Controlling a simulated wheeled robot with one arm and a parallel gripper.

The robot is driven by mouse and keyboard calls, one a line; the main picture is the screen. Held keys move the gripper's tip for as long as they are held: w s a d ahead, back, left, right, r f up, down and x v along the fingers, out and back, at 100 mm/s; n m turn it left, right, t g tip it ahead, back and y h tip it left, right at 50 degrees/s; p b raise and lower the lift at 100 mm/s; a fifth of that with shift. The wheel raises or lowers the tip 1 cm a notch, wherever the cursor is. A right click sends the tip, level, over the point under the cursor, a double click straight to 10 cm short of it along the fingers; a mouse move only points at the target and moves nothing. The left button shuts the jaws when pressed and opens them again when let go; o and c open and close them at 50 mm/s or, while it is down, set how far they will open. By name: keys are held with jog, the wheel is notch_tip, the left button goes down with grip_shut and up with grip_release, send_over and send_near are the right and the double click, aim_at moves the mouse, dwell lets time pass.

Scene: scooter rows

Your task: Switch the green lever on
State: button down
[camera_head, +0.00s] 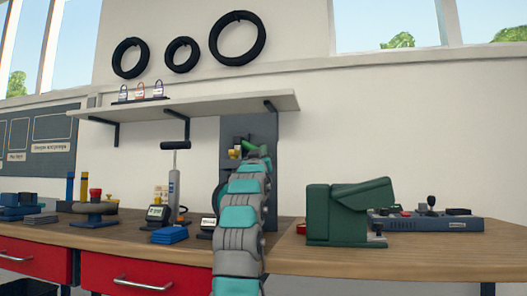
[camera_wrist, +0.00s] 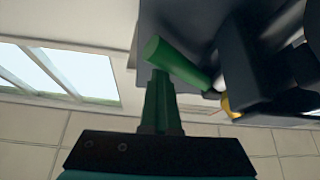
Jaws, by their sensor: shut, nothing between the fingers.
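The green lever (camera_wrist: 178,62) shows in the wrist view as a short green rod slanting out from a dark unit on a dark grey panel (camera_wrist: 165,20). My gripper (camera_wrist: 158,74) is shut and empty. Its fingertips are close beside the lever's free end; whether they touch it I cannot tell. In the head view my arm reaches up to the dark grey wall panel (camera_head: 235,128), with my gripper (camera_head: 254,152) in front of it. Small green and yellow parts show there, partly hidden by my arm. The lever's on or off position is not clear.
A wooden bench (camera_head: 420,255) runs below the panel. A dark green machine (camera_head: 345,215) and a grey control box (camera_head: 430,220) stand at right. A pump (camera_head: 174,185) and blue blocks (camera_head: 169,235) stand left of my arm. A shelf (camera_head: 215,104) hangs above.

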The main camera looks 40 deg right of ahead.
jog(key=shift+w+f, duration=0.2)
jog(key=shift+f, duration=0.05)
dwell(0.3)
notch_tip(320, 180, up, 4)
jog(key=s+p, duration=0.1)
jog(key=s, duration=0.1)
jog(key=s+a+f+b, duration=0.3)
jog(key=a+f+b, duration=0.1)
jog(key=a, duration=0.3)
jog(key=shift+s+a+f, duration=0.3)
jog(key=shift+s+a, duration=0.1)
dwell(0.8)
